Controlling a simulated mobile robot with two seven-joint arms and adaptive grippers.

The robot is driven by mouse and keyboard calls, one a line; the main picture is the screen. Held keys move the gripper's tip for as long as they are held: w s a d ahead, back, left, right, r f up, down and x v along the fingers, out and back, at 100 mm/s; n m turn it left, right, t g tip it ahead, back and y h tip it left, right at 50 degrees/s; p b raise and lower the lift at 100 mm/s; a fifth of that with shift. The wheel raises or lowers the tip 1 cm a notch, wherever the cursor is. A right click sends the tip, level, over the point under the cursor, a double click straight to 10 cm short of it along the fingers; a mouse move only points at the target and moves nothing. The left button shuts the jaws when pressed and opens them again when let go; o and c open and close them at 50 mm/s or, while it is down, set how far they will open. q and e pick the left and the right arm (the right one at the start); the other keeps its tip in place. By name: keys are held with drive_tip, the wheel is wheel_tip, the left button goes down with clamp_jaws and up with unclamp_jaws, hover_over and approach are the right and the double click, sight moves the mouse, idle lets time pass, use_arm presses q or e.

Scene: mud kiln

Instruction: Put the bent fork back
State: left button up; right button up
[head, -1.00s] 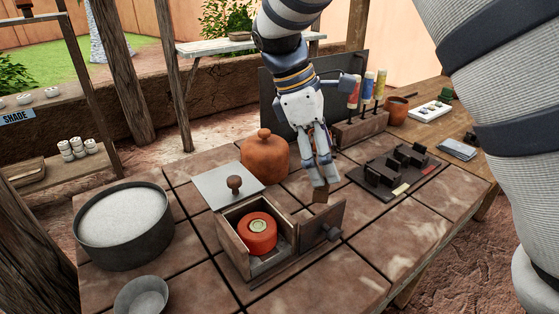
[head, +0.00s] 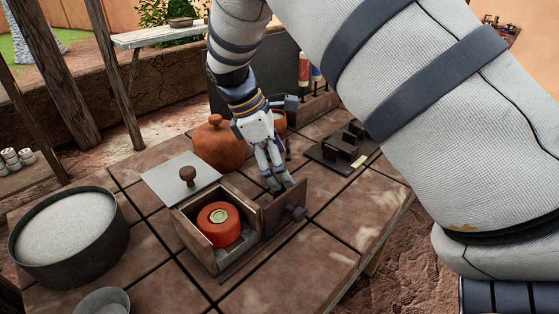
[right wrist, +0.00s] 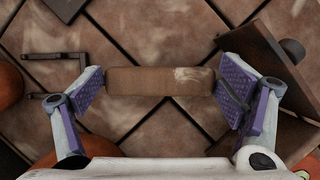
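The bent fork (right wrist: 160,81) is in the right wrist view, with a brown wooden handle and dark prongs on the left. Its handle runs lengthwise across the gap between my right gripper's fingertips. I cannot tell how far below them it lies; the left finger hides part of the fork. My right gripper (right wrist: 160,90) has its fingers wide apart. In the head view this gripper (head: 277,183) points down just behind the upright wooden panel (head: 283,206) of the small box, and the fork is mostly hidden there. My left gripper is not in view.
The wooden box (head: 184,232) holds an orange round piece (head: 219,224). A knobbed lid plate (head: 158,178) is behind it. An orange lidded pot (head: 216,146) stands left of my gripper; a dark stand (head: 340,148) is to the right. A large bowl (head: 68,228) is left.

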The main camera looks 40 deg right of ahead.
drive_tip(key=shift+o, duration=0.5)
drive_tip(key=shift+r, duration=0.2)
drive_tip(key=v, duration=1.2)
drive_tip(key=shift+b, duration=0.4)
drive_tip(key=shift+f, duration=0.1)
